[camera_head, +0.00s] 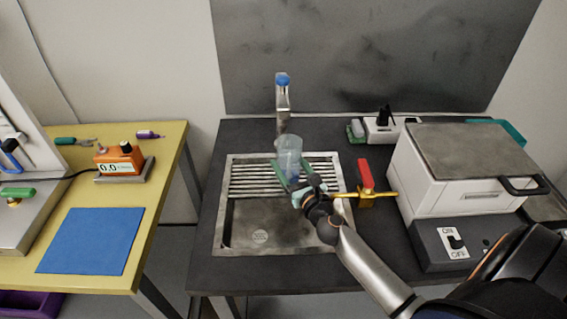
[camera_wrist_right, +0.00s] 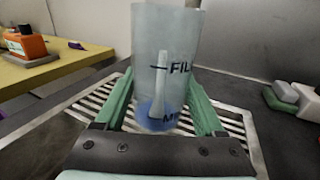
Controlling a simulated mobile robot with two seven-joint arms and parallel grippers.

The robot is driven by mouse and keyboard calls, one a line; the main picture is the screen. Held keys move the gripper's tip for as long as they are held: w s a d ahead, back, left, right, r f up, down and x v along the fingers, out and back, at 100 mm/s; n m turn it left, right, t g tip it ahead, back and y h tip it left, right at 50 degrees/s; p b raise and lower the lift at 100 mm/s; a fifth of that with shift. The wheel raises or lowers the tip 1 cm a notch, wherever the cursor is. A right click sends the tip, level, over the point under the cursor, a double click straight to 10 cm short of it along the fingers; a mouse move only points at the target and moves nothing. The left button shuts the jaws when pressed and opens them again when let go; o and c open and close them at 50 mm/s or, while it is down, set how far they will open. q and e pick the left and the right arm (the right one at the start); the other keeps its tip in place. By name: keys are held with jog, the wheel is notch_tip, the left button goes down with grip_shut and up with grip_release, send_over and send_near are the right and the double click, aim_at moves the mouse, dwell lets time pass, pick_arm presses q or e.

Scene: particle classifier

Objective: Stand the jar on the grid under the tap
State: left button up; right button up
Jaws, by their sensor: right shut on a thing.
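The jar (camera_head: 289,153) is a clear, bluish cup, upright at the grid in the head view. In the right wrist view the jar (camera_wrist_right: 165,60) shows a dark line and partly visible lettering. My right gripper (camera_head: 291,180) is shut on the jar, with its green fingers on either side of it. The metal tap (camera_head: 283,98) with a blue top stands just behind the jar. The slatted grid (camera_head: 245,178) covers the back part of the sink. I cannot tell whether the jar's base touches the grid. My left gripper is not in view.
The open sink basin (camera_head: 255,225) lies in front of the grid. A brass valve with a red handle (camera_head: 366,175) is right of the sink, close to my right arm. A white machine (camera_head: 455,165) stands further right. A yellow table (camera_head: 165,165) is at left.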

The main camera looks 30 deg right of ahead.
aim_at(283, 166)
jog(key=w, duration=0.3)
jog(key=shift+w+d, duration=0.2)
jog(key=shift+d, duration=0.05)
notch_tip(283, 166, down, 3)
jog(key=b, duration=0.3)
jog(key=shift+f, duration=0.15)
jog(key=shift+f+b, duration=0.25)
jog(key=shift+b, duration=0.05)
jog(key=shift+r, duration=0.15)
jog(key=o, duration=1)
jog(key=shift+f, duration=0.25)
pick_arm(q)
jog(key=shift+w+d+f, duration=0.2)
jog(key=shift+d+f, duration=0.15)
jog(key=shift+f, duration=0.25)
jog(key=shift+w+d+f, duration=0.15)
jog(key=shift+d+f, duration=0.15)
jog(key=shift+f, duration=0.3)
pick_arm(e)
jog(key=o, duration=0.5)
jog(key=shift+c, duration=0.2)
jog(key=shift+r, duration=0.15)
